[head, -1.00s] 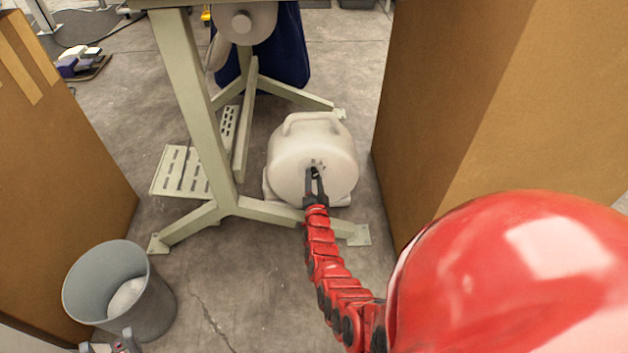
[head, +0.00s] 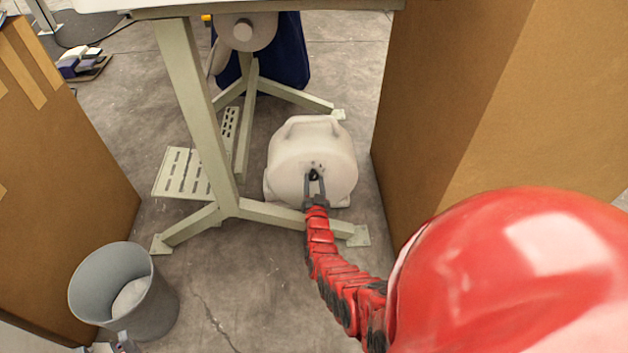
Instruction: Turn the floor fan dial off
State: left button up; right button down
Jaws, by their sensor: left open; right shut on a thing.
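The floor fan (head: 290,160) is a round off-white unit with a handle on top, standing on the floor behind the table's foot bar. Its small black dial (head: 314,175) is on the face toward me. My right gripper (head: 315,180), on the red arm, has one finger on each side of the dial and is shut on it. The dial's pointer setting is too small to read. Only a little of my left gripper (head: 122,343) shows at the bottom left edge, open and away from the fan.
A grey bin (head: 150,310) with something white inside stands at lower left. Large cardboard boxes flank the space, left (head: 70,190) and right (head: 440,100). The pale green table frame (head: 190,90) stands over the fan's left side. Bare floor lies between bin and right arm.

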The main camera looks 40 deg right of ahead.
jog(key=shift+n+p, duration=0.3)
jog(key=shift+n, duration=1.4)
jog(key=shift+c, duration=1.7)
grip_release()
